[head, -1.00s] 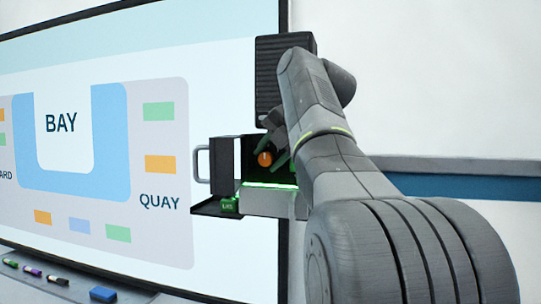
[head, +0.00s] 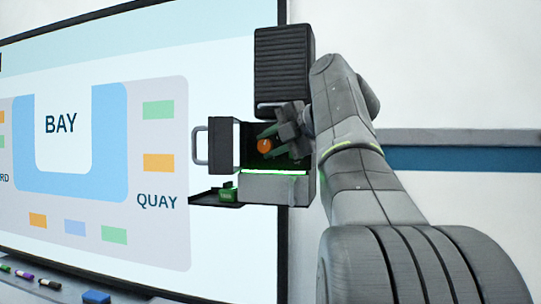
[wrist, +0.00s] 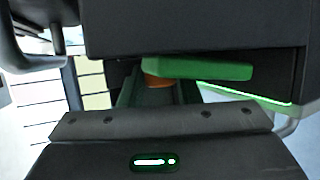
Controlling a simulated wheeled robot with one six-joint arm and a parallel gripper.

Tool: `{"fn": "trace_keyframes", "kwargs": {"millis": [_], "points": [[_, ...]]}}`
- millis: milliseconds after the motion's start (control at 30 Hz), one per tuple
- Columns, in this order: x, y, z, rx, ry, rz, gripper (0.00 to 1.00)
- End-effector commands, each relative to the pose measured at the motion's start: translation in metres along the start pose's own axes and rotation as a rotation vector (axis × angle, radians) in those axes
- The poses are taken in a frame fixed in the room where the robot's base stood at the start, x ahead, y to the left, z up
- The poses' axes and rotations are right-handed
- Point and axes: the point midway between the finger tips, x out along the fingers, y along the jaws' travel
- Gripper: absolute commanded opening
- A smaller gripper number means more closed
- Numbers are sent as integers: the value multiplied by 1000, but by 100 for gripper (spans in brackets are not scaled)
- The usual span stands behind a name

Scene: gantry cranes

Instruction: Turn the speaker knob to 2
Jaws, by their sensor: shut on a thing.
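The black speaker (head: 283,68) with a ribbed grille is on the wall at the board's right edge. Below it is an open black box (head: 248,128) with an orange round knob (head: 264,146) inside. My gripper (head: 268,143) reaches in from the right, its green fingers shut on the knob. In the wrist view, the knob (wrist: 158,82) is a small orange patch between the green fingers (wrist: 165,88). Most of the knob is hidden there. I cannot read any number or pointer mark on it.
The box's door with a grey handle (head: 200,146) stands out at the left. A lit green strip (head: 272,172) runs below the box. A black shelf (head: 205,199) holds a green block (head: 228,192).

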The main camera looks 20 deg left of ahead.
Motion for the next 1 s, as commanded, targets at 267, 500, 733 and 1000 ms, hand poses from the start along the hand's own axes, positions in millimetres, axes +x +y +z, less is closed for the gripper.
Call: {"fn": "trace_keyframes", "kwargs": {"millis": [267,500,733,1000], "points": [[0,-1,0,5,2,8,7],[0,-1,0,5,2,7,52],[0,0,0,4,1,8,52],[-22,-2,1,4,-3,8,52]]}}
